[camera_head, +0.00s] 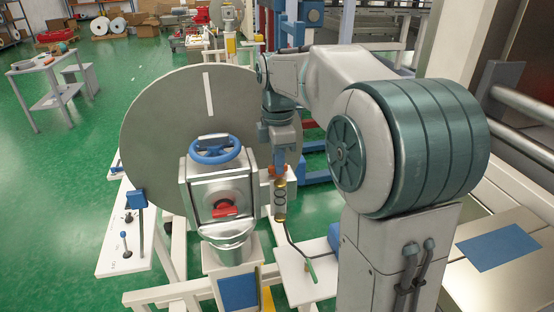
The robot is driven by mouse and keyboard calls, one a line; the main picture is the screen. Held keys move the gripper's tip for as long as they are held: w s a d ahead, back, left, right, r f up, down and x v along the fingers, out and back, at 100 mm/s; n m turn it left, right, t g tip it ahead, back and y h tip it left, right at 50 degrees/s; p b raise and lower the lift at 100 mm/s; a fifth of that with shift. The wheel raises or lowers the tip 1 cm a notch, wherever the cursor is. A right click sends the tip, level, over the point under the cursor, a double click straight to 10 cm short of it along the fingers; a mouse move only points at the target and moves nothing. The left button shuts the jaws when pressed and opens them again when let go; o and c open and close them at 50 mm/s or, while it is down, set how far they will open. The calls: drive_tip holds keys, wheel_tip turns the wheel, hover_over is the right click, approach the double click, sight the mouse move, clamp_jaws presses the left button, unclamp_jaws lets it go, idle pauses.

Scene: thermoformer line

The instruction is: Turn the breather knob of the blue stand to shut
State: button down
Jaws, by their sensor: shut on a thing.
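My gripper (279,166) hangs pointing down at the middle of the picture, right of the grey housing. Its tips are at a small red piece, which looks like the breather knob (273,171), on top of a slim upright brass-and-grey body (280,200) with dark rings. The gripper is shut on this red piece; the fingers partly hide it, and its turn angle cannot be told. The grey housing (188,187) carries a blue handwheel (214,151) on top and a red handle (224,211) on its front. A blue panel (238,292) is on the white pedestal below.
A large grey disc (150,125) stands behind the housing. A white panel (122,255) with small levers is at left. A green-handled lever (312,270) lies over a white plate below the gripper. Green floor is open at far left.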

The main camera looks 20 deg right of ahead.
idle(0.3)
drive_tip(key=c, duration=1.5)
unclamp_jaws()
wheel_tip(320, 180, up, 14)
drive_tip(key=shift+f, duration=0.1)
drive_tip(key=s+f+m+t, duration=0.1)
drive_tip(key=s+f+m, duration=0.5)
drive_tip(key=s, duration=0.1)
drive_tip(key=s+f+m+t, duration=0.1)
drive_tip(key=s+f+m, duration=0.5)
drive_tip(key=s+f, duration=0.1)
drive_tip(key=s+f+m+t, duration=0.1)
drive_tip(key=s+f+m, duration=0.4)
drive_tip(key=s+f, duration=0.1)
drive_tip(key=shift+s+a+f+m+t, duration=0.15)
drive_tip(key=shift+s+f+m+t, duration=0.1)
drive_tip(key=shift+s+m+t, duration=0.25)
